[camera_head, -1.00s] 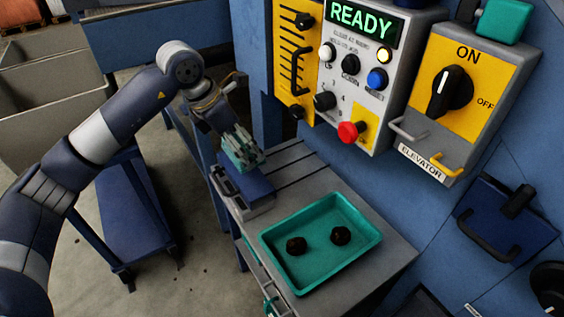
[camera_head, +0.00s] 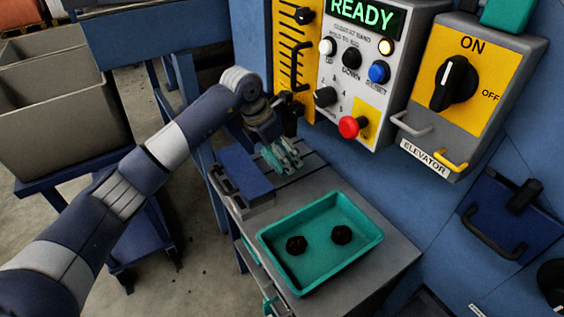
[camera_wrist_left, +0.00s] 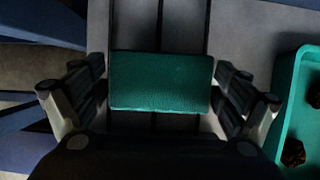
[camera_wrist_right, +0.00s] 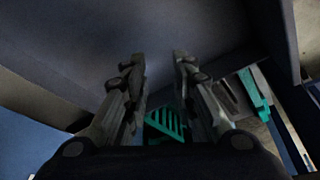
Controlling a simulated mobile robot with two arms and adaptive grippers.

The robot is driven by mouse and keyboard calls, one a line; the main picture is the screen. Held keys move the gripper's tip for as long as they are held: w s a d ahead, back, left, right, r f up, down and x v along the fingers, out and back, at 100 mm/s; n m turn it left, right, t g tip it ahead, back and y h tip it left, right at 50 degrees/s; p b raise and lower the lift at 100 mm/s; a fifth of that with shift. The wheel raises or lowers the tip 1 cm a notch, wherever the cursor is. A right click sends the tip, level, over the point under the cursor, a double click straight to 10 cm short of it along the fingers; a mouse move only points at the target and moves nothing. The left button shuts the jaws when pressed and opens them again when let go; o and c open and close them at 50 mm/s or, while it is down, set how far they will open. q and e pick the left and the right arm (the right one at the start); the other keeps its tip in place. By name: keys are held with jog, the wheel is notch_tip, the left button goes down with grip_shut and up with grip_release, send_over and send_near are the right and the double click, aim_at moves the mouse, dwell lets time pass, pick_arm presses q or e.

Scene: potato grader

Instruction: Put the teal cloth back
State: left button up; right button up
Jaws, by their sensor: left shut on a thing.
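The teal cloth (camera_wrist_left: 160,80) is a flat, folded pad between the fingers of my left gripper (camera_wrist_left: 160,92) in the left wrist view. My left gripper (camera_head: 282,156) is shut on it, over the slotted grey end of the table (camera_head: 385,250) in the head view. Whether the cloth touches the table top is unclear. My right gripper (camera_wrist_right: 158,62) is open, with nothing between its fingertips, and is outside the head view.
A blue block on a grey holder (camera_head: 245,180) is left of my left gripper. A teal tray (camera_head: 320,270) with two dark lumps sits in front. The control panel (camera_head: 375,85) with a red button (camera_head: 350,127) and the elevator switch box (camera_head: 465,110) are behind.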

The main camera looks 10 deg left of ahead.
aim_at(271, 156)
pick_arm(q)
jog(key=shift+w+d+f+b, duration=0.15)
jog(key=shift+f+b, duration=0.2)
jog(key=shift+f, duration=1.35)
pick_arm(e)
jog(key=shift+f, duration=0.4)
pick_arm(q)
jog(key=o, duration=0.7)
jog(key=shift+f, duration=0.1)
pick_arm(e)
jog(key=shift+w, duration=0.15)
pick_arm(q)
jog(key=shift+o, duration=0.2)
jog(key=shift+r, duration=0.25)
pick_arm(e)
jog(key=shift+r, duration=0.15)
pick_arm(q)
jog(key=p+v, duration=0.1)
jog(key=v, duration=0.7)
jog(key=shift+p, duration=0.35)
pick_arm(e)
jog(key=shift+r, duration=0.8)
jog(key=shift+w+f, duration=0.1)
jog(key=shift+f, duration=0.45)
pick_arm(q)
jog(key=shift+v, duration=1.95)
pick_arm(e)
jog(key=shift+w+a+f, duration=0.1)
jog(key=shift+w+f, duration=0.05)
jog(key=shift+f, duration=0.35)
